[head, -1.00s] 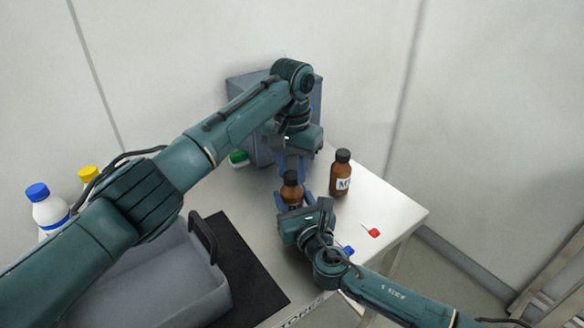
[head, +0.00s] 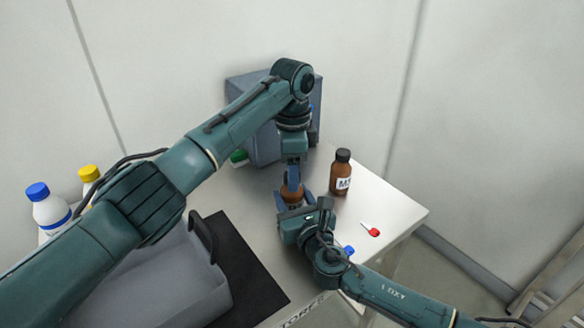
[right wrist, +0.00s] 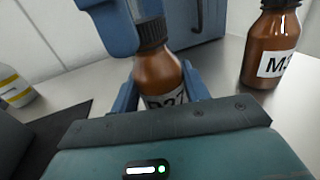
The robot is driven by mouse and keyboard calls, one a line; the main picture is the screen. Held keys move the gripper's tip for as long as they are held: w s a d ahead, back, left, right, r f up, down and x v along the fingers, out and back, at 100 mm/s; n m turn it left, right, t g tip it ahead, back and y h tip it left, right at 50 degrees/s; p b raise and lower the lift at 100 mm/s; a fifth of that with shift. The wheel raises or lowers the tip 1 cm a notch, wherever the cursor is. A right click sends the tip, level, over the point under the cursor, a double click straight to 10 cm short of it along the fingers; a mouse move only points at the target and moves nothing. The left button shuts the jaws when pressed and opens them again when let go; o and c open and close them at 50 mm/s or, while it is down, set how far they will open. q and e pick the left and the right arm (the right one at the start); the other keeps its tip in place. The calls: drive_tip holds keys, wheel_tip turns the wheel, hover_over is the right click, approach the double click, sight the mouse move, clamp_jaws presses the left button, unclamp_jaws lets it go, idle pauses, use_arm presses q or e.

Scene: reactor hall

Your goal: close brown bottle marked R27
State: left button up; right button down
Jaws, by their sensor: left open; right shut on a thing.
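The brown bottle (head: 292,193) stands on the table, its label partly hidden but reading R27 in the right wrist view (right wrist: 157,75). A black ribbed cap (right wrist: 152,33) sits on its neck; I cannot tell how tight it is. My right gripper (head: 297,204) is shut on the bottle's body, with its blue fingers on both sides in the wrist view (right wrist: 160,92). My left gripper (head: 292,180) points down from above at the cap. It is open, with a blue finger (right wrist: 108,28) beside the cap, and it hides the cap in the head view.
A second brown bottle (head: 341,172), label starting with M, stands close to the right. Red (head: 371,230) and blue (head: 348,250) small items lie near the front edge. A grey box (head: 257,135) is behind, a grey bin (head: 165,285) left, with blue-capped (head: 48,208) and yellow-capped (head: 89,176) bottles beyond.

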use_arm(q)
wheel_tip(320, 180, up, 12)
idle(0.6)
use_arm(e)
drive_tip(key=c, duration=0.6)
unclamp_jaws()
drive_tip(key=shift+c, duration=0.2)
drive_tip(key=v, duration=1.3)
drive_tip(key=shift+p, duration=0.35)
use_arm(q)
drive_tip(key=shift+r, duration=0.35)
use_arm(e)
drive_tip(key=shift+s, duration=0.1)
